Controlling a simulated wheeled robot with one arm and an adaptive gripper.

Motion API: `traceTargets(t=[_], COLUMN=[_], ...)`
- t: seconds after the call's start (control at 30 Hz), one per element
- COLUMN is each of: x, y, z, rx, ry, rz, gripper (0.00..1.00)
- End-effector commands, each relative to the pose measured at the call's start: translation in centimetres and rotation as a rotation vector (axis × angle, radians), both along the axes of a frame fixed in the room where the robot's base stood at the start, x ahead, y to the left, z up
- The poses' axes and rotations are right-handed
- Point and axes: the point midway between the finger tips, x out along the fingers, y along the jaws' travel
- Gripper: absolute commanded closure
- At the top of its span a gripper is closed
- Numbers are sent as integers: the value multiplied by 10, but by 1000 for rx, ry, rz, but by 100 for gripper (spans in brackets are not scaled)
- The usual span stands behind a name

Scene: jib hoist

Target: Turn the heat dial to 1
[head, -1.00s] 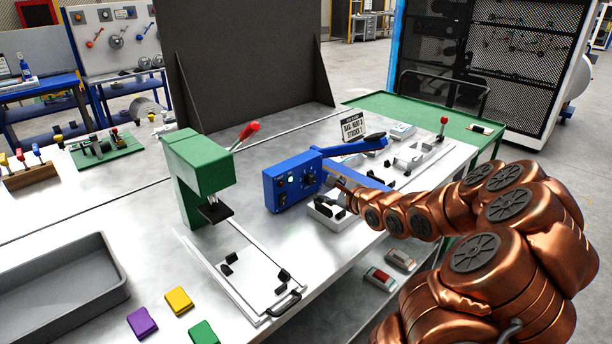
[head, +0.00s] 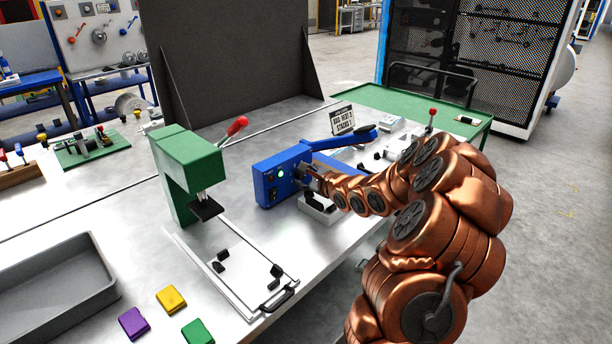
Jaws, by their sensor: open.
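The blue control box (head: 264,189) stands on the grey bench, with a long blue arm (head: 338,142) reaching back to the right. Its front panel carries a lit green lamp (head: 281,174) and small dark controls on the left. My gripper (head: 304,173) is right at the right part of this panel, coming in from the right, and is open. The heat dial is hidden behind my gripper, so its setting cannot be read. I cannot tell whether the fingers touch it.
A green press (head: 185,160) with a red-knobbed lever stands left of the box. A white tray (head: 320,212) lies below my gripper. A sign (head: 342,121) stands behind. Yellow (head: 171,299), purple (head: 134,323) and green (head: 197,332) blocks and a grey bin (head: 60,280) are front left.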

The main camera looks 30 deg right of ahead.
Motion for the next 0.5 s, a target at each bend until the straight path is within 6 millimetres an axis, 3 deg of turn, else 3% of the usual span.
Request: traceTargets(t=[0.2,0.5], x=[0,0], y=[0,0], z=[0,0], rx=[0,0], ry=[0,0], rz=[0,0], gripper=[54,85])
